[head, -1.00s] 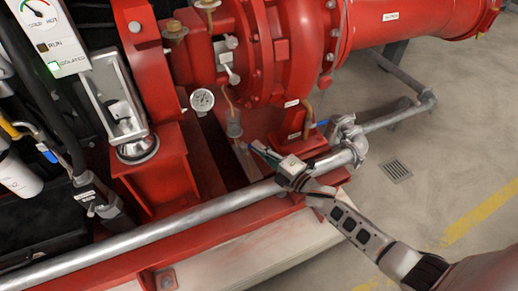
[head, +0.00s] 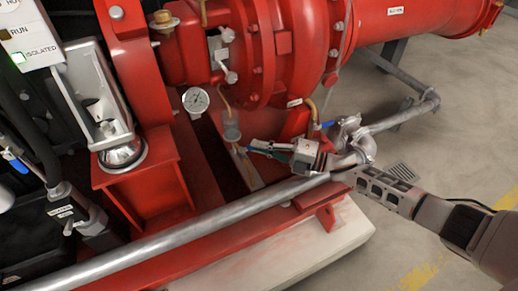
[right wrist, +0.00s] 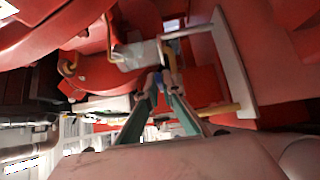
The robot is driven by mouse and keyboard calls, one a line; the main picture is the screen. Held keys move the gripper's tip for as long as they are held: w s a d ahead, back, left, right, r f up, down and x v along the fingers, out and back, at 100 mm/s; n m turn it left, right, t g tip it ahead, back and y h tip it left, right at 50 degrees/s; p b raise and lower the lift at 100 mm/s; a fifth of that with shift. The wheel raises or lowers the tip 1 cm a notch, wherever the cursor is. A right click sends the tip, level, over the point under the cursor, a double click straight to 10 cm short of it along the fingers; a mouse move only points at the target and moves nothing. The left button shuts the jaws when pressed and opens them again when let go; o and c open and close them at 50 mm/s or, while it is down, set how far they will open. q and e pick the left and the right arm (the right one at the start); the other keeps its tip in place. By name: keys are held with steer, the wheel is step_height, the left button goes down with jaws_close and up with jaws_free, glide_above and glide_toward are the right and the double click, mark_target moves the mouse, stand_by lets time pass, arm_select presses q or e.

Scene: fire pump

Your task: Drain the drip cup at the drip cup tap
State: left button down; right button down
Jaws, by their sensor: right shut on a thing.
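The drip cup (head: 231,132) is a small greyish see-through cup under a brass pipe, beside the red pump casing. It also shows in the right wrist view (right wrist: 138,55), turned sideways. My right gripper (head: 252,147) reaches in from the right, its fingertips close beside and just below the cup. In the right wrist view my green-sided fingers (right wrist: 159,88) converge on a small blue piece (right wrist: 157,78) by the cup, which looks like the tap's lever. The fingertips hide part of it. The tap's body is too small to make out. My left gripper is not in view.
A grey pipe (head: 190,225) runs in front of the red base frame, below my right gripper. Another blue-handled valve (head: 328,125) sits right of it. A pressure gauge (head: 196,100) is left of the cup. A floor drain (head: 402,172) lies at right on open floor.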

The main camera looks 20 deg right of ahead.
stand_by(0.3)
steer(key=c, duration=2.2)
jaws_free()
steer(key=v, duration=1.2)
